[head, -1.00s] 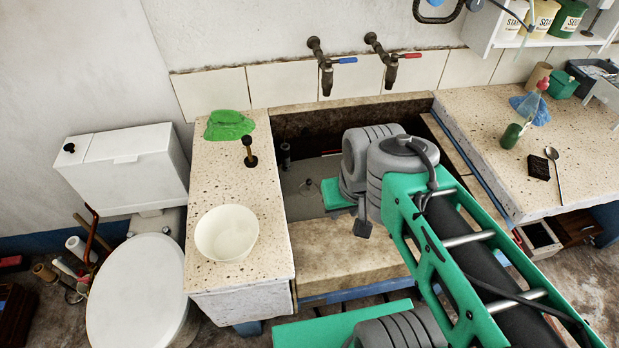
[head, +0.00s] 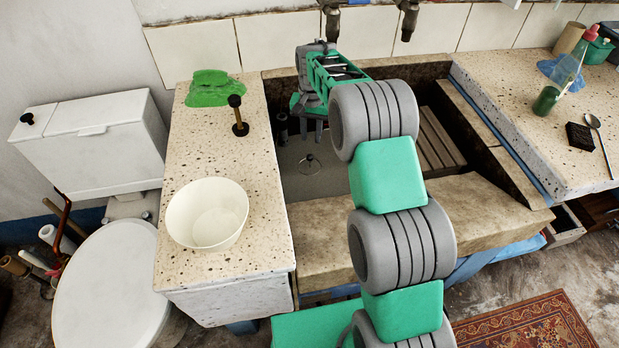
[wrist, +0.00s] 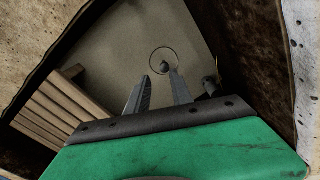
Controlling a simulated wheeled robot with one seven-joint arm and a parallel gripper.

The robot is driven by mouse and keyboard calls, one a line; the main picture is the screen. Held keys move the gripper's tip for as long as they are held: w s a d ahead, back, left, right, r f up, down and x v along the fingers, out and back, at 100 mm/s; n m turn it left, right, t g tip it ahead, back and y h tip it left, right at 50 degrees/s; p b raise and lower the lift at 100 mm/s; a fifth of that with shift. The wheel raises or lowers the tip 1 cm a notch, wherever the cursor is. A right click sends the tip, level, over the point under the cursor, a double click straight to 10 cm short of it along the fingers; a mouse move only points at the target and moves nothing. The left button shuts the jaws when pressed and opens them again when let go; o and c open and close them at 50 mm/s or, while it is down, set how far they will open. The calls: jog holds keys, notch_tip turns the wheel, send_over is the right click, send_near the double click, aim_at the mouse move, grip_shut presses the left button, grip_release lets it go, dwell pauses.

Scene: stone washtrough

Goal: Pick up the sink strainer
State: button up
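The sink strainer (head: 309,163) is a small round disc with an upright knob, lying on the grey floor of the stone trough (head: 345,235). In the wrist view the strainer (wrist: 165,63) shows as a thin ring with a dark knob, just beyond my fingertips. My gripper (head: 311,132) hangs inside the trough above and slightly behind the strainer in the head view. In the wrist view its two fingers (wrist: 157,76) are apart with nothing between them. They do not appear to touch the strainer.
A dark upright post (head: 282,128) stands at the trough's left wall, close to the gripper. A slatted wooden rack (head: 437,142) lies at the trough's right. The left counter holds a white bowl (head: 207,214), a plunger-like tool (head: 238,118) and a green cloth (head: 210,88).

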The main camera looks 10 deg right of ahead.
jog(key=b, duration=0.1)
send_over(310, 170)
jog(key=shift+m, duration=0.4)
jog(key=f, duration=0.8)
jog(key=shift+w+f, duration=0.2)
jog(key=shift+f, duration=0.05)
notch_tip(310, 170, down, 7)
jog(key=shift+f+b, duration=0.15)
jog(key=shift+b, duration=0.35)
jog(key=shift+c, duration=0.4)
grip_shut()
